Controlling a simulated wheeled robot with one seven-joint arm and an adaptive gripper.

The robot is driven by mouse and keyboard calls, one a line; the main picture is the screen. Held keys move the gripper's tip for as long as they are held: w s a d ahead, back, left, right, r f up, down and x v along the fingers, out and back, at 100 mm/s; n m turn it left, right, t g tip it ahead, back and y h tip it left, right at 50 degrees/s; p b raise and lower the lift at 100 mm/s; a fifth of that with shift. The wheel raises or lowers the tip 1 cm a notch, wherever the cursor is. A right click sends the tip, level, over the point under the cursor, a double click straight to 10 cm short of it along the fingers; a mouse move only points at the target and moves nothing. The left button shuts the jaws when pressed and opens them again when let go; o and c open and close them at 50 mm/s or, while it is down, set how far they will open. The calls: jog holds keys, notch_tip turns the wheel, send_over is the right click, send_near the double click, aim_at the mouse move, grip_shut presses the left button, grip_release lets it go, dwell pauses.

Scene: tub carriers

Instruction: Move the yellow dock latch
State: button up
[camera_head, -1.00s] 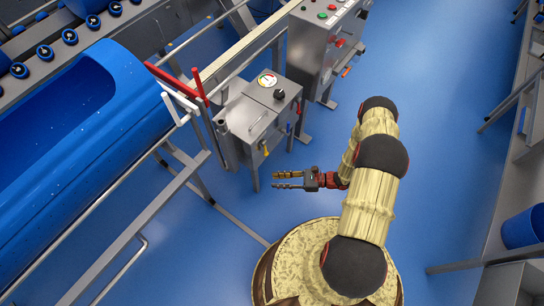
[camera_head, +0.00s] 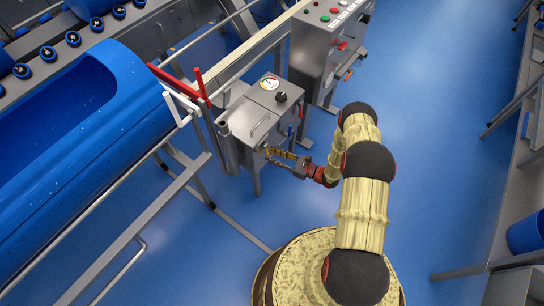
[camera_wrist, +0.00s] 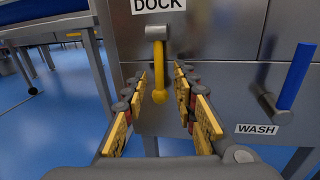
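The yellow dock latch (camera_wrist: 159,78) is a short lever with a round knob at its lower end. It hangs straight down from a grey pivot beneath the DOCK label on the steel cabinet front. My gripper (camera_wrist: 160,88) is open, with one yellow-padded finger to the left of the latch and one to the right. Gaps show between the latch and both fingers in the wrist view. In the head view my gripper (camera_head: 277,154) is at the front of the steel cabinet (camera_head: 247,122), where its fingers make the latch hard to pick out.
A blue lever (camera_wrist: 297,75) stands raised at the right of the cabinet front, above the WASH label (camera_wrist: 257,129). A large blue tub (camera_head: 95,145) lies on a frame to the left, with red bars (camera_head: 180,82) at its end. Open blue floor lies to the right.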

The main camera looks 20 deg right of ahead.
jog(key=shift+w+a, duration=0.25)
jog(key=shift+a, duration=0.05)
jog(key=shift+c, duration=0.3)
jog(key=c, duration=0.6)
grip_shut()
jog(key=shift+s+a, duration=0.1)
